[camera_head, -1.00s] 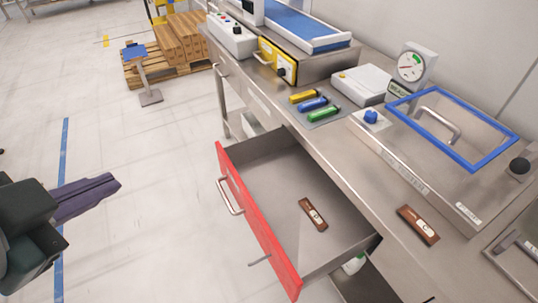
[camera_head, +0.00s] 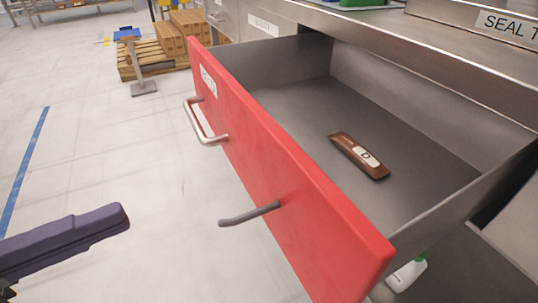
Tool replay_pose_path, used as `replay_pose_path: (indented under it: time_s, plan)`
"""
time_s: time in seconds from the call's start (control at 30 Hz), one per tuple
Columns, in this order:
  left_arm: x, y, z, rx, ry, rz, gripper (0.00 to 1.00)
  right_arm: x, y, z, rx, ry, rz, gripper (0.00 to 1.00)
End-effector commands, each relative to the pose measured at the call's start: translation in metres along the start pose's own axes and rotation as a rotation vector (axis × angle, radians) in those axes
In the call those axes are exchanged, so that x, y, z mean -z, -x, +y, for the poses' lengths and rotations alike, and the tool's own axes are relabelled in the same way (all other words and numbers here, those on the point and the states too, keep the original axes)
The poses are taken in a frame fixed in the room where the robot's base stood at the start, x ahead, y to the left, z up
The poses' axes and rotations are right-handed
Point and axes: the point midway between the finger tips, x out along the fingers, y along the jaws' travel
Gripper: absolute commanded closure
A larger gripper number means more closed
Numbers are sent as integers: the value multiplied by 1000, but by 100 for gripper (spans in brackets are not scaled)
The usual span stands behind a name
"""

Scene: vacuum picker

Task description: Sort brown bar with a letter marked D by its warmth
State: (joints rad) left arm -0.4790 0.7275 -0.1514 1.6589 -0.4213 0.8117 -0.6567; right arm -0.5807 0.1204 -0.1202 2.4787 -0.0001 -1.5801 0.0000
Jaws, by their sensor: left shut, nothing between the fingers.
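A brown bar (camera_head: 359,156) with a white label marked D lies flat on the floor of an open grey drawer with a red front (camera_head: 290,160). The drawer is pulled out from the steel bench. My left gripper (camera_head: 118,217) is at the lower left, shut and empty, outside the drawer and well left of its red front. It touches neither the bar nor the drawer. My right gripper is not in view.
A metal handle (camera_head: 205,125) and a grey rod (camera_head: 249,215) stick out from the red front. The bench edge (camera_head: 440,60) overhangs the back of the drawer. A white bottle (camera_head: 407,274) stands below.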

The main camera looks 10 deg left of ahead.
Motion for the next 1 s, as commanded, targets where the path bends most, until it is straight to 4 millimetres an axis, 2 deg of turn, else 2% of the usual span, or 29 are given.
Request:
replay_pose_path:
  time_s: [0.03,0.1,0.23,0.37,0.8,1.0]
  plan:
    - [2,3,24,2,-20,32,100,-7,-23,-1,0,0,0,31]
    - [7,7,32,7,-39,68,100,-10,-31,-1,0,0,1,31]
    - [11,8,35,14,-55,100,100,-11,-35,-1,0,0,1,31]
    - [13,-3,32,17,-56,104,100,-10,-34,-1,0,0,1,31]
    - [22,-92,30,20,-56,102,100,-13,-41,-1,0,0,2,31]
    - [24,-120,31,17,-54,101,100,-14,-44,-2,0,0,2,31]
